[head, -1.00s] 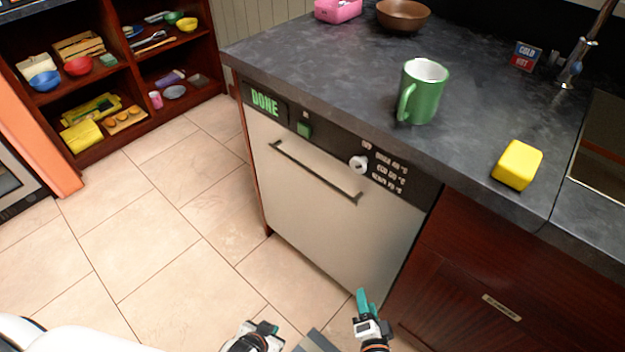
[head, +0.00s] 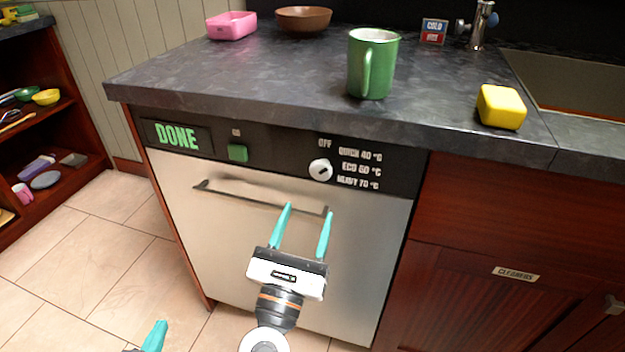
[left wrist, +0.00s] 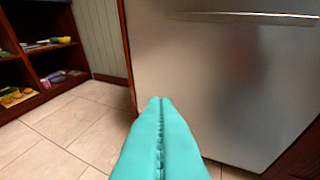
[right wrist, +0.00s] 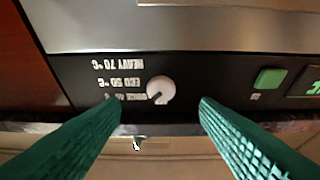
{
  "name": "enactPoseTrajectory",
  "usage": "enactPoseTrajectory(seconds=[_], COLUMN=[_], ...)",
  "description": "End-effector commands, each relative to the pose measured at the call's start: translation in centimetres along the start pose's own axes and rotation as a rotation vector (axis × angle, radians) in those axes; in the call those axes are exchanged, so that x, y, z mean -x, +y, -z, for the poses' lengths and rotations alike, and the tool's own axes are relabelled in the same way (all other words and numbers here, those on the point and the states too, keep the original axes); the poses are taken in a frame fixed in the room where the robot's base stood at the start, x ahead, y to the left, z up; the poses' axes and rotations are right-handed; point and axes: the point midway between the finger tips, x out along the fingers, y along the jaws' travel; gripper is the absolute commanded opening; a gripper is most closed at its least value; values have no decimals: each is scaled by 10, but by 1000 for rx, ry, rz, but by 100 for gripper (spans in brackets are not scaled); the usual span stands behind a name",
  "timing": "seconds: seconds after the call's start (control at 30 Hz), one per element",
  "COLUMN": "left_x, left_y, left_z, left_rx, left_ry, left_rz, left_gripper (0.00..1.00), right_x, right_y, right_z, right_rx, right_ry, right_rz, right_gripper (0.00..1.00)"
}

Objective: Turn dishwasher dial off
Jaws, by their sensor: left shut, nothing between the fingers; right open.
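The white round dial (head: 321,170) is on the dishwasher's black panel (head: 270,150), with OFF above it and QUICK, ECO and HEAVY labels to its right. In the right wrist view the dial (right wrist: 160,89) appears upside down between my open fingers, with its dark mark seeming to point toward the QUICK side. My right gripper (head: 308,212) is open and empty, in front of the dishwasher door, its tips below the dial in the head view. My left gripper (left wrist: 160,100) is shut and empty, low before the door; only its tip (head: 155,335) shows in the head view.
The door handle (head: 260,197) lies below the panel. A green button (head: 238,153) and DONE display (head: 177,137) are left of the dial. A green mug (head: 372,65), yellow sponge (head: 501,107), pink container (head: 232,25) and brown bowl (head: 303,19) stand on the counter.

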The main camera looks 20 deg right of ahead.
Motion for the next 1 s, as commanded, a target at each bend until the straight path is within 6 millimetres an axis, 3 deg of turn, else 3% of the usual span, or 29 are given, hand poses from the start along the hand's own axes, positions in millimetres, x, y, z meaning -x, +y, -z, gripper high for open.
enactPoseTrajectory(seconds=[0.2, 0.4, 0.83, 0.87, 1.0], left_x=[2, 4, 5, 5, 5], left_y=[2, 2, 2, 2, 3], left_z=[10, 17, 20, 20, 20], left_rx=[0, 0, 1, 1, 1], left_ry=[63, 102, 121, 121, 121], left_rz=[-4, -6, -6, -6, -7], left_gripper=[0, 0, 0, 0, 0], right_x=[-47, -75, -87, -87, -86], right_y=[0, -1, 0, 0, 0], right_z=[1, 1, 0, 0, 0], right_rx=[1, 4, 5, 5, 5], right_ry=[4, 4, 2, 2, 2], right_rz=[-1, 1, 2, 2, 2], right_gripper=[56, 56, 56, 54, 31])
